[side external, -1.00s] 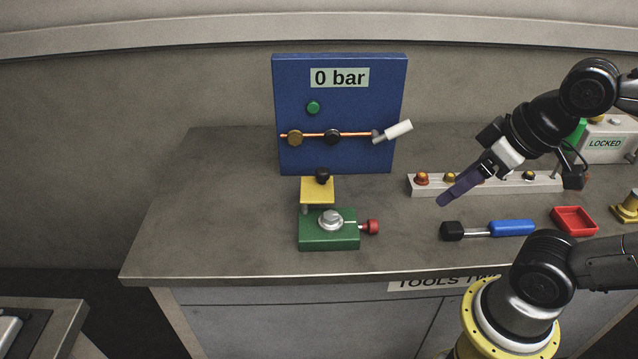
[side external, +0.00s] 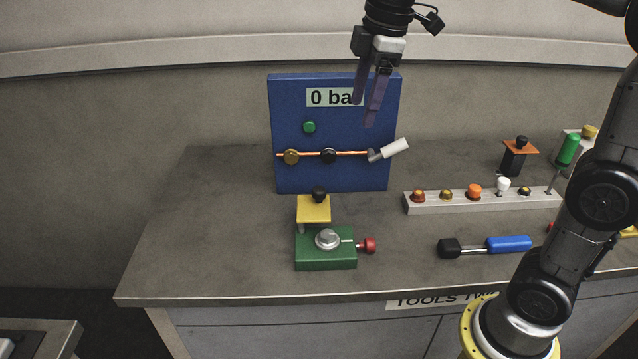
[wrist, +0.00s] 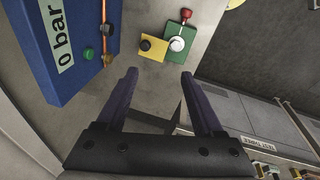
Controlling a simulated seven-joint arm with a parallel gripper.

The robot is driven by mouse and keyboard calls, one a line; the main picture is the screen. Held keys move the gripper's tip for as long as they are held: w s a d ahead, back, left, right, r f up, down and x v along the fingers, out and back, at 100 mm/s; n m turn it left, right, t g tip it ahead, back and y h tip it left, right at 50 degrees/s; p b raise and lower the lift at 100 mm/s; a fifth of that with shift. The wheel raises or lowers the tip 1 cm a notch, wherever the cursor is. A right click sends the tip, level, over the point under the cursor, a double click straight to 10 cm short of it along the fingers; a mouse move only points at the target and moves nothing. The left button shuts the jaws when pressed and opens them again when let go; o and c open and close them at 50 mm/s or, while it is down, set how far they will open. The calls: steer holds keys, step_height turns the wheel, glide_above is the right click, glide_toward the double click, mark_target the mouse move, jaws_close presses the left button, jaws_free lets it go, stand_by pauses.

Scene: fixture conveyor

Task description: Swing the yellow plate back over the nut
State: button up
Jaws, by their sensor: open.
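The yellow plate (side external: 314,209) with a black knob (side external: 319,194) on top sits behind the green block (side external: 325,254), swung off to the side of the nut. The silver nut (side external: 328,238) stands uncovered on top of the green block, with a red knob (side external: 368,245) on a rod at its right. My gripper (side external: 365,114) is open and empty, high in front of the blue panel, well above the plate. In the wrist view, the yellow plate (wrist: 153,47) and the nut (wrist: 177,44) show beyond the open fingers (wrist: 161,93).
The blue panel (side external: 285,110) with a copper pipe and a white-handled lever (side external: 394,148) stands behind the block. A pale rack (side external: 430,205) of several knobs and a blue-handled tool (side external: 508,244) lie to the right. The bench left of the block is clear.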

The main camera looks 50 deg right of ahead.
steer(key=w+f+g, duration=0.1)
steer(key=w+f, duration=0.4)
steer(key=w, duration=0.4)
steer(key=g, duration=0.1)
glide_toward(319, 189)
steer(key=shift+n, duration=0.4)
step_height(319, 189, down, 9)
steer(key=shift+w+r, duration=0.15)
steer(key=shift+r, duration=0.05)
jaws_close()
stand_by(0.6)
